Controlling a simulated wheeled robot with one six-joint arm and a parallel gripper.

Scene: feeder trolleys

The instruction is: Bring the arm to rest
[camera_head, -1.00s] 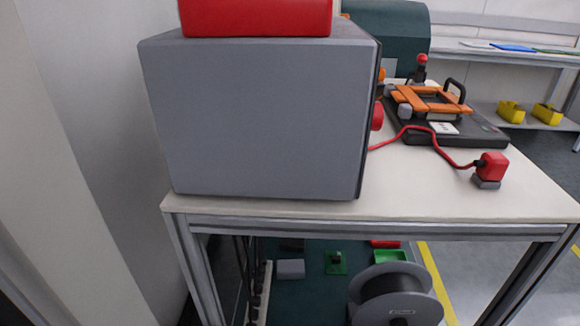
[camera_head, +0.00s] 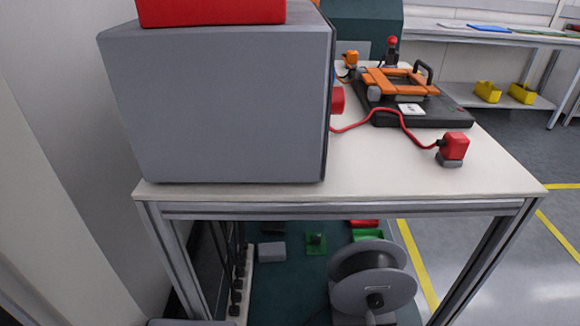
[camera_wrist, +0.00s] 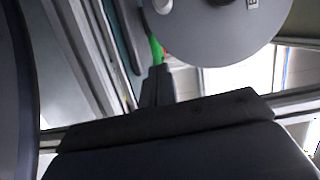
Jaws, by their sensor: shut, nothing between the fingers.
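My gripper (camera_wrist: 158,75) shows in the wrist view as two dark fingers held together, shut with nothing between them. A large grey spool flange (camera_wrist: 225,30) fills the upper part of that view, beyond the fingertips. How far the fingers are from it I cannot tell. The head view does not clearly show the gripper. There the grey spool (camera_head: 372,280) stands low under the trolley's white top (camera_head: 400,175).
A big grey box (camera_head: 215,110) with a red item (camera_head: 210,11) on it stands on the trolley. A black device with an orange frame (camera_head: 400,82) and a red plug block (camera_head: 455,147) are to its right. Open floor (camera_head: 545,205) with yellow lines lies at right.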

